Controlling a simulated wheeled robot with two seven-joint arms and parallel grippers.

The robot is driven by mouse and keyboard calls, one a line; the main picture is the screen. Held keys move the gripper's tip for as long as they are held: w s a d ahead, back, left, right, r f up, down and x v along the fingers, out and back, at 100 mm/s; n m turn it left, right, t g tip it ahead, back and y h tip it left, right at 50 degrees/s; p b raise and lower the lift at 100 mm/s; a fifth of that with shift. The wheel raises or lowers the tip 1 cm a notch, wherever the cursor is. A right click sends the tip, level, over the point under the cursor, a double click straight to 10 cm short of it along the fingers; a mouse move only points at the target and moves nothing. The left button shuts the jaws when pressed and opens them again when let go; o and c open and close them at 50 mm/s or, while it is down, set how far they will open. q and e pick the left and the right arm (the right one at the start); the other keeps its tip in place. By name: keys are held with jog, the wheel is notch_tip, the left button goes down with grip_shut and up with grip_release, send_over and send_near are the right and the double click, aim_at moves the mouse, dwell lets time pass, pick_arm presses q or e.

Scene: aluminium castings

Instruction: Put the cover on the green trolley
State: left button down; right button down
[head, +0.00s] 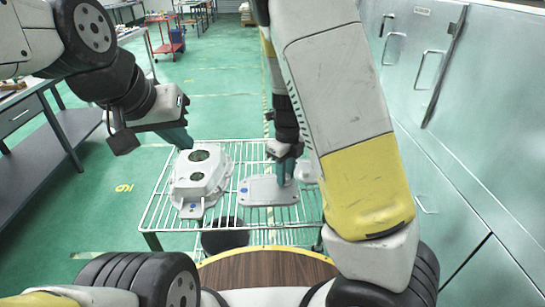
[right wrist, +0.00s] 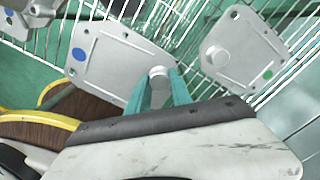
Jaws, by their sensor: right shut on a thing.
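The cover (head: 262,191) is a flat grey plate with rounded corners, a blue dot and a round knob. It also shows in the right wrist view (right wrist: 108,62). My right gripper (head: 285,172) has its teal fingers (right wrist: 160,85) shut on the knob from above.
A grey housing (head: 186,185) with two round holes stands left of the cover. A smaller plate with a green dot (right wrist: 240,46) lies to its right, partly hidden in the head view. Metal cabinets (head: 470,130) stand right, a workbench (head: 60,120) left. A red cart (head: 165,45) is far back.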

jog(key=w, duration=0.2)
jog(key=w+a, duration=0.1)
jog(key=w, duration=0.1)
jog(key=w+a, duration=0.1)
jog(key=w, duration=0.1)
jog(key=shift+f, duration=0.3)
jog(key=shift+w+a+f, duration=0.1)
jog(key=shift+w+f, duration=0.1)
jog(key=shift+f, duration=0.7)
jog(key=shift+w+f, duration=0.15)
jog(key=shift+f, duration=0.75)
jog(key=shift+f, duration=0.1)
jog(key=c, duration=1.1)
grip_release()
jog(key=shift+c, duration=0.2)
